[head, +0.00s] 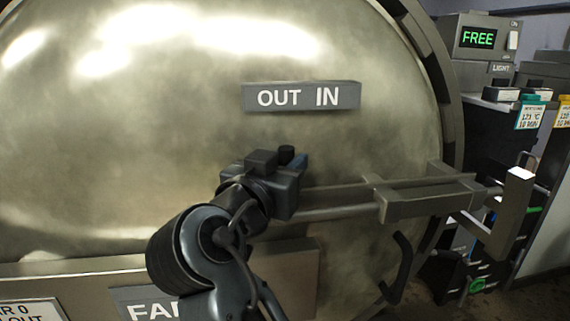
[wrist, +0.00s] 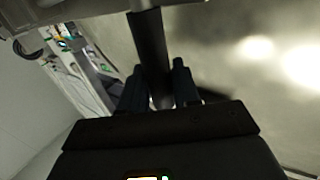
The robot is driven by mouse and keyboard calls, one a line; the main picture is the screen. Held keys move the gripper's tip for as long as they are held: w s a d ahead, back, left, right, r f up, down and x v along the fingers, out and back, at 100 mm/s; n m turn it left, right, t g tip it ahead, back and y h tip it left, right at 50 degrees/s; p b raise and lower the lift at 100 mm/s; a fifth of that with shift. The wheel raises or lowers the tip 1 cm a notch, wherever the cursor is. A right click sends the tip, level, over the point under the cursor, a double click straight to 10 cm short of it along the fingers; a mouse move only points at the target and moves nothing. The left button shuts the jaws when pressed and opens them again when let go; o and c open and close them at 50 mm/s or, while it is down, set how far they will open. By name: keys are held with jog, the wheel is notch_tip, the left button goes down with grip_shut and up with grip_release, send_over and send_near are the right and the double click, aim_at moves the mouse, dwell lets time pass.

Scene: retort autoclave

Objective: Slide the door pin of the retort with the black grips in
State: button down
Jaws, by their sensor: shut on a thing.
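The retort door (head: 130,150) is a large, shiny, domed metal face that fills most of the head view. The door pin (head: 335,212) is a grey rod lying across it, running rightward into a guide block (head: 425,200). My gripper (head: 285,185) is at the pin's left end, below the OUT IN plate (head: 301,97), and hides part of that end. In the wrist view my gripper (wrist: 159,88) has its fingers on both sides of a dark upright grip (wrist: 150,45) and is shut on it. A black bent handle (head: 401,268) shows below the guide block.
An upright metal bracket (head: 511,215) stands right of the guide block. A box reading FREE (head: 480,38) and dark cabinets with green and yellow tags are at the right. A metal ledge with signs (head: 150,300) crosses the lower left.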

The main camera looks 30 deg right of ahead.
jog(key=s+d, duration=0.1)
jog(key=d, duration=0.4)
jog(key=s+d+b, duration=0.1)
jog(key=d, duration=0.2)
jog(key=shift+s, duration=0.3)
jog(key=c, duration=1)
grip_release()
jog(key=shift+d, duration=0.1)
jog(key=shift+o, duration=0.2)
jog(key=shift+s+a, duration=0.15)
jog(key=shift+a, duration=0.2)
jog(key=b+v, duration=0.1)
jog(key=v, duration=0.6)
jog(key=shift+a+f, duration=0.1)
jog(key=shift+f, duration=0.05)
